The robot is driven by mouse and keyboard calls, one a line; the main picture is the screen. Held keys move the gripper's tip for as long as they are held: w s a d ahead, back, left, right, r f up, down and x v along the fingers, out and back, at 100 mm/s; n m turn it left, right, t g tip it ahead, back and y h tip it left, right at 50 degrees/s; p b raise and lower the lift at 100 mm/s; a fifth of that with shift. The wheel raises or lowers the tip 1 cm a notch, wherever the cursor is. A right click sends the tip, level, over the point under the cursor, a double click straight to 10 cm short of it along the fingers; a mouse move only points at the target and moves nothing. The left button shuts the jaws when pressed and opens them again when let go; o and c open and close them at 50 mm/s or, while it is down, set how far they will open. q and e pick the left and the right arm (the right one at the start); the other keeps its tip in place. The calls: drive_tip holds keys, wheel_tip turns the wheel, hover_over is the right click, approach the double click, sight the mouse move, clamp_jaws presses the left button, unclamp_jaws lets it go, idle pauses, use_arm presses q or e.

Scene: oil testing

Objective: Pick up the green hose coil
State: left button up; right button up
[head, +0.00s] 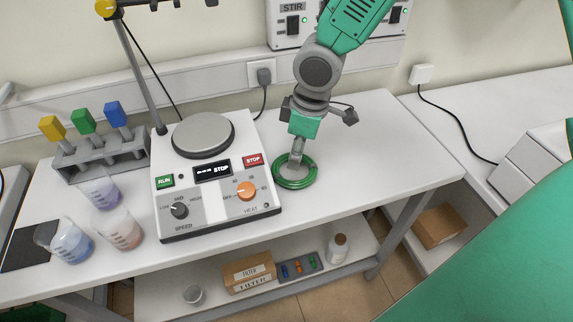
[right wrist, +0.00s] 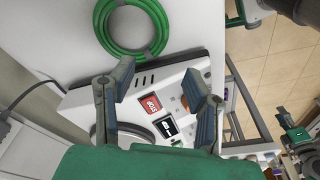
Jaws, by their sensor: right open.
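The green hose coil (head: 295,185) lies flat on the white table to the right of the hot plate stirrer. In the right wrist view, the coil (right wrist: 157,22) is a round ring of green loops with a bare middle. My right gripper (head: 292,163) points down and overlaps the coil in the head view. In the right wrist view, the two fingers of the right gripper (right wrist: 158,72) stand well apart with nothing between them. The coil lies ahead of the fingertips there, and I see no grip on it.
The hot plate stirrer (head: 205,190) stands close left of the coil. Beakers (head: 122,232) and a rack (head: 100,160) are further left. A wall socket (head: 262,74) with a plugged cable is behind. Table to the coil's right (head: 380,150) is clear. A lower shelf holds a box (head: 248,270).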

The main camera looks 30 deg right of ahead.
hover_over(290, 181)
drive_tip(key=f, duration=0.5)
drive_tip(key=shift+s+a+f, duration=0.1)
drive_tip(key=shift+s, duration=0.1)
drive_tip(key=f, duration=0.5)
drive_tip(key=shift+w+d, duration=0.1)
drive_tip(key=shift+d, duration=0.3)
drive_tip(key=shift+f, duration=0.25)
drive_tip(key=shift+a+r, duration=0.1)
drive_tip(key=shift+a, duration=0.3)
drive_tip(key=shift+c, duration=1.3)
clamp_jaws()
